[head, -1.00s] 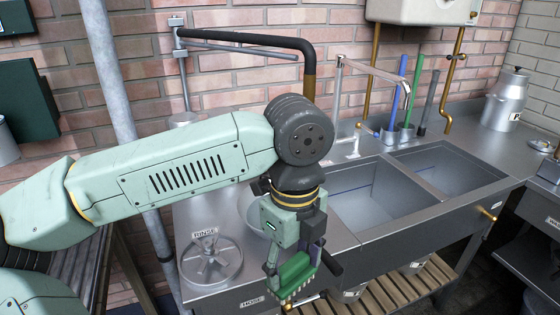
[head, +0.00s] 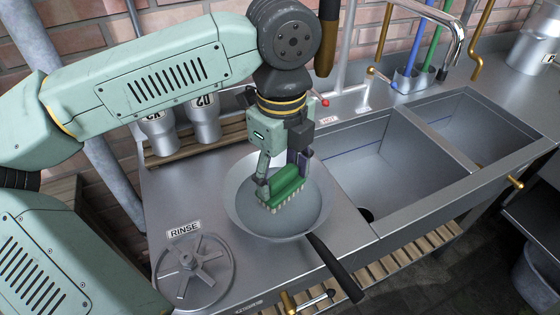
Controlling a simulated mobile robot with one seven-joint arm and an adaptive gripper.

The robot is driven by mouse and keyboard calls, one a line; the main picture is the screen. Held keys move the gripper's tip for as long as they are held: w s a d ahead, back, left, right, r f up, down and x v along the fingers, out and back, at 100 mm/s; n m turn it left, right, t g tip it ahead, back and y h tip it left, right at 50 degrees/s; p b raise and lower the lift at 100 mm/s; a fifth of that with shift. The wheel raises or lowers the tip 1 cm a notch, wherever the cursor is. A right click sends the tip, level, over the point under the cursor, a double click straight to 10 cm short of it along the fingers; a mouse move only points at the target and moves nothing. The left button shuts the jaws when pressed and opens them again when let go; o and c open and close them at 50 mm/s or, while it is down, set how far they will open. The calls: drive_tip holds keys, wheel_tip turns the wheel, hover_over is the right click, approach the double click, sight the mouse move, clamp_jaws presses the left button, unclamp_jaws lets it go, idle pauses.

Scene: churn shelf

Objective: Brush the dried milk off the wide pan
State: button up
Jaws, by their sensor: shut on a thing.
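The wide pan (head: 238,207) is a grey metal pan on the steel drainboard, left of the sinks. Its dark handle (head: 335,268) points toward the lower right, past the front edge. My gripper (head: 283,172) is shut on a green brush (head: 287,184) with pale bristles (head: 272,206). The brush is over the middle of the pan with its bristles down. I cannot tell for sure whether the bristles touch the pan floor. No distinct milk residue shows; part of the pan is hidden behind the brush and gripper.
A rinser marked RINSE (head: 195,270) is left of the pan. Metal cans (head: 203,120) stand upside down on a slatted rack (head: 180,148) behind. The sink basin (head: 350,160) lies to the right, with a blue-handled brush (head: 418,48) in a holder behind it.

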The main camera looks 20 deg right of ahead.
drive_tip(key=shift+f+b, duration=1.1)
drive_tip(key=shift+f, duration=1.8)
drive_tip(key=shift+f+b, duration=1.05)
drive_tip(key=shift+b, duration=0.15)
drive_tip(key=shift+w+a+b, duration=0.15)
drive_tip(key=shift+w+b, duration=0.3)
drive_tip(key=shift+w, duration=0.45)
drive_tip(key=shift+w+a+b, duration=0.1)
drive_tip(key=shift+w+b, duration=0.3)
drive_tip(key=shift+w, duration=0.5)
drive_tip(key=shift+f+b, duration=0.1)
drive_tip(key=shift+b, duration=0.25)
drive_tip(key=shift+s+d+f+b, duration=0.15)
drive_tip(key=shift+s+b, duration=0.55)
drive_tip(key=shift+s, duration=1.25)
drive_tip(key=shift+a, duration=0.45)
drive_tip(key=shift+w+a+r+b, duration=0.15)
drive_tip(key=shift+w+b, duration=0.15)
drive_tip(key=shift+w, duration=0.65)
drive_tip(key=shift+w+a+r+b, duration=0.15)
drive_tip(key=shift+w+b, duration=0.15)
drive_tip(key=shift+w, duration=0.6)
